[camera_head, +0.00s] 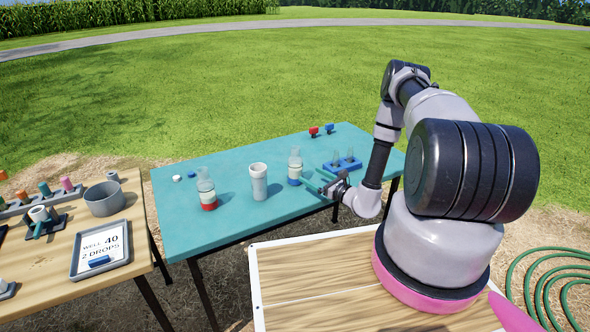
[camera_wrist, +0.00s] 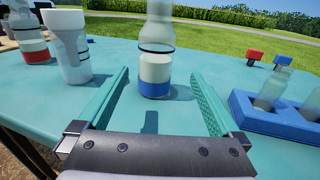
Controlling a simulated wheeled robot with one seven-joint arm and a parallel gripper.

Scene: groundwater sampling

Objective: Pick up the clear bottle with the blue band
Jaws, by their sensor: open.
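The clear bottle with the blue band (camera_head: 294,168) stands upright on the teal table, right of the white cup-like container. In the wrist view the bottle (camera_wrist: 155,65) stands just beyond and between my fingertips, its top cut off by the frame edge. My gripper (camera_head: 316,183) is open and empty, low over the table to the right of the bottle. In the wrist view my gripper (camera_wrist: 160,80) shows two teal fingers spread wider than the bottle, and neither appears to touch it.
A white container (camera_head: 259,182) and a red-banded bottle (camera_head: 207,190) stand left of it. A blue rack (camera_head: 343,165) with small clear vials is close to my right finger.

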